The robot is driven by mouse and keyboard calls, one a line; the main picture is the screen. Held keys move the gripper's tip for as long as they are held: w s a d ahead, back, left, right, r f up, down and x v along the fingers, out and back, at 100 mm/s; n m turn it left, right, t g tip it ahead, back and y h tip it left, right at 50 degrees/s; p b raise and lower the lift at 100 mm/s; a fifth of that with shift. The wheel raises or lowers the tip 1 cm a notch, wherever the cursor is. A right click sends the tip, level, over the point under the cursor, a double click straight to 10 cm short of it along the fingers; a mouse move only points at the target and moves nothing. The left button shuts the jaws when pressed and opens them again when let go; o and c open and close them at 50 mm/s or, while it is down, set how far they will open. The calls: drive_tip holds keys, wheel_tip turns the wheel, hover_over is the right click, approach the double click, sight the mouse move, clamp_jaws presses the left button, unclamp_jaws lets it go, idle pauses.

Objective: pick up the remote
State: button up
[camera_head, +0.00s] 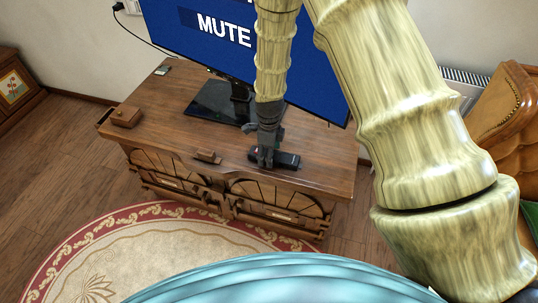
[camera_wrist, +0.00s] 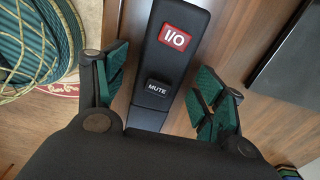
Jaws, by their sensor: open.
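The remote (camera_head: 286,160) is black and lies on the front edge area of the wooden TV cabinet top. In the wrist view the remote (camera_wrist: 173,50) shows a red I/O button and a MUTE button, and it lies between my gripper's fingers. My gripper (camera_head: 265,158) points down over the remote's left part in the head view. In the wrist view my gripper (camera_wrist: 158,85) is open, with green pads on either side of the remote. A gap shows on the left and the right pads are close to its edge. The remote's near end is hidden by my gripper's body.
The cabinet (camera_head: 170,110) also bears a small wooden box (camera_head: 126,116), a small wooden piece (camera_head: 208,157) and a small item (camera_head: 162,70) at the back left. A TV (camera_head: 200,35) showing MUTE stands behind my gripper. A round rug (camera_head: 130,245) lies in front. A brown leather seat (camera_head: 505,105) is at right.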

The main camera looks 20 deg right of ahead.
drive_tip(key=shift+f, duration=0.2)
drive_tip(key=shift+c, duration=0.4)
drive_tip(key=c, duration=1.1)
drive_tip(key=shift+r, duration=0.1)
